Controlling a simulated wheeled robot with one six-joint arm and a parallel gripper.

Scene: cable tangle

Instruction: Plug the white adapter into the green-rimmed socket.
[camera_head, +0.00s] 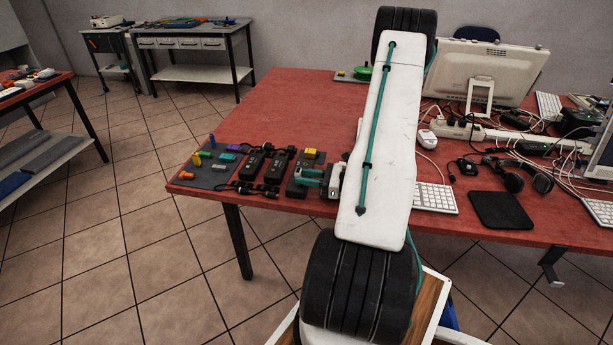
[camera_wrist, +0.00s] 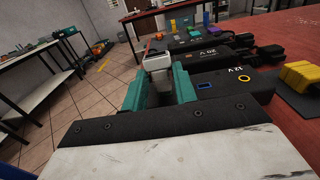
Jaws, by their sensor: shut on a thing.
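My gripper (camera_head: 303,178) has teal fingers and sits at the front edge of the red table, beside the black power bricks. In the wrist view my gripper (camera_wrist: 158,82) is shut on a pale grey-white block with a dark top, likely the white adapter (camera_wrist: 157,60). Just right of the fingers is a black brick marked 12 V (camera_wrist: 235,82), with a blue-rimmed rectangular socket (camera_wrist: 204,85) and a yellow-rimmed round socket (camera_wrist: 244,73). Behind it lies a 20 V brick (camera_wrist: 205,53). I cannot make out a green-rimmed socket in either view.
Small coloured plugs stand on a grey mat (camera_head: 208,177) at the table's left corner. A yellow block (camera_wrist: 302,77) lies right of the 12 V brick. Keyboard (camera_head: 435,198), headphones (camera_head: 520,173) and loose cables crowd the right. The red table (camera_head: 290,105) is clear behind the bricks.

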